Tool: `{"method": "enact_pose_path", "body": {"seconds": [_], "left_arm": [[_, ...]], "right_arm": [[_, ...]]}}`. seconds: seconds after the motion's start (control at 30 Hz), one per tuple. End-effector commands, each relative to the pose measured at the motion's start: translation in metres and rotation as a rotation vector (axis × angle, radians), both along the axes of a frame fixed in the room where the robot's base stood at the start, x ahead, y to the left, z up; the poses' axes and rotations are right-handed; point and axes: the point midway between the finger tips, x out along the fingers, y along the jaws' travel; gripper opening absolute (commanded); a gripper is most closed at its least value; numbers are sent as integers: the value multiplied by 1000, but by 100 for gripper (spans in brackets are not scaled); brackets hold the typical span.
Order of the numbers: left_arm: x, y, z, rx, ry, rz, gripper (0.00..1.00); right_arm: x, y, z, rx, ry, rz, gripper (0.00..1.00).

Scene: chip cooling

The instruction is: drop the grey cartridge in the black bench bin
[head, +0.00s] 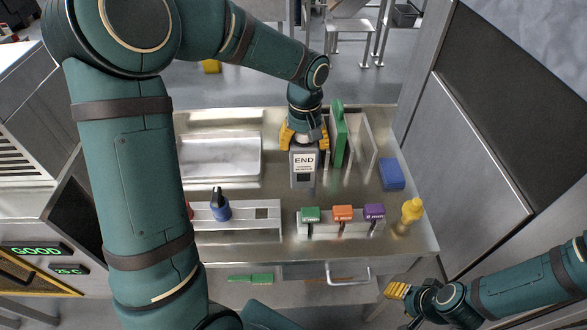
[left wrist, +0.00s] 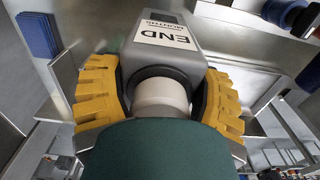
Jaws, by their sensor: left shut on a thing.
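A grey cartridge (head: 303,178) with a white END label stands out below my left gripper (head: 304,140) in the head view. In the left wrist view the yellow fingers of my left gripper (left wrist: 160,95) are on both sides of the pale neck of the grey cartridge (left wrist: 185,58), shut on it. Whether its base touches the bench is unclear. My right gripper (head: 397,290) is low at the right, in front of the bench and away from the cartridge; its jaw opening is unclear. I cannot make out a black bin on the bench.
The steel bench (head: 262,247) holds a pale tray (head: 218,157), a rack with a green panel (head: 338,135), a blue box (head: 391,174) and a yellow bottle (head: 412,210). Green, orange and purple pieces (head: 342,213) sit in a front rack. A blue bottle (head: 220,208) stands left of them.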

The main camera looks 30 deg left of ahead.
Motion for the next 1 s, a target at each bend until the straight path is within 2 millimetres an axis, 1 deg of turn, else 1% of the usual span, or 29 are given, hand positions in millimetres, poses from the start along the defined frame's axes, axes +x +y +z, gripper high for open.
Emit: {"method": "enact_pose_path", "body": {"seconds": [0.07,0.17,0.3,0.4,0.67,0.8,0.87,1.0], "left_arm": [[0,0,0,0,0,0,25],[-1,0,-10,2,3,-1,25],[-1,0,-36,0,4,0,25],[-1,0,-52,0,4,-1,25],[-1,0,-71,0,1,0,25],[-1,0,-91,1,3,0,25],[-1,0,-98,0,2,0,25],[0,0,-100,0,-1,-1,25]], "right_arm": [[-1,0,0,0,1,0,47],[-1,0,0,0,2,1,47],[-1,0,-2,0,2,1,47],[-1,0,-3,-1,2,1,47],[0,0,-4,-1,1,0,47],[0,0,-5,-1,1,0,47],[0,0,-5,-1,1,0,47],[0,0,-5,-1,1,0,47]]}}
